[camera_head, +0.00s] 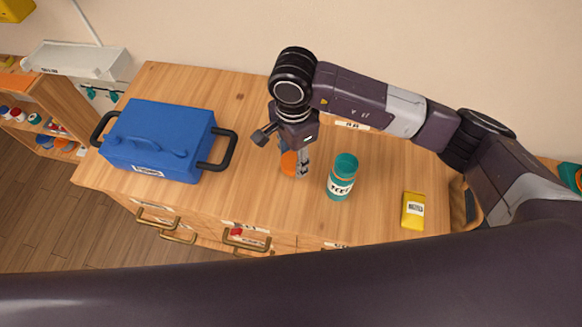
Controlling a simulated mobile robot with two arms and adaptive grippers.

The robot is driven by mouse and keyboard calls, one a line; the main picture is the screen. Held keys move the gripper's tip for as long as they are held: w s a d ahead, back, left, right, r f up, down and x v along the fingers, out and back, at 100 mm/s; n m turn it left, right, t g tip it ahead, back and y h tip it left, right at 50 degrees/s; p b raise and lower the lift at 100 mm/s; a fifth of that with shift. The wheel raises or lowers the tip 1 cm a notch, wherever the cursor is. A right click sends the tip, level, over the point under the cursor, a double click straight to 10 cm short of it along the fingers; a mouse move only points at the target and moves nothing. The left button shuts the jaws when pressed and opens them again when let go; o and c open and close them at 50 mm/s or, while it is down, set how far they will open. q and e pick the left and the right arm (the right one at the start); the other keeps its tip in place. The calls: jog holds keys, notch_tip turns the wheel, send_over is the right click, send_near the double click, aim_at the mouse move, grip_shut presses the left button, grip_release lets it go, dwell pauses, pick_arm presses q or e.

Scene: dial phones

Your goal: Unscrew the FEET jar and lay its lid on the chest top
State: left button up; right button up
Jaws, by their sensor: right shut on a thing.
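The FEET jar (341,178) is a teal jar with a white label. It stands upright on the wooden chest top (250,195), right of my right gripper; its upper part is plain teal. My right gripper (296,160) points down at the chest top and is shut on a small round orange lid (288,165). The lid is partly hidden by a finger. It is low over the wood, and I cannot tell whether it touches. The jar and the gripper are apart. My left gripper is not in view.
A blue toolbox (158,140) with black handles stands on the left of the chest top. A yellow labelled packet (413,210) lies at the right. Drawers with brass handles (246,238) are on the front. Open shelves (45,115) stand at the far left. Wood between toolbox and jar is mostly clear.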

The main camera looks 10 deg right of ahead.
aim_at(292, 160)
notch_tip(292, 160, down, 7)
jog(key=shift+f+p, duration=0.1)
jog(key=shift+p, duration=0.6)
jog(key=shift+f, duration=0.2)
jog(key=o, duration=1.3)
jog(key=shift+r, duration=0.25)
jog(key=shift+w+r, duration=0.1)
jog(key=shift+r, duration=0.15)
notch_tip(292, 160, up, 11)
jog(key=b, duration=0.3)
jog(key=shift+f+b, duration=0.2)
jog(key=shift+b, duration=0.15)
jog(key=shift+r, duration=0.4)
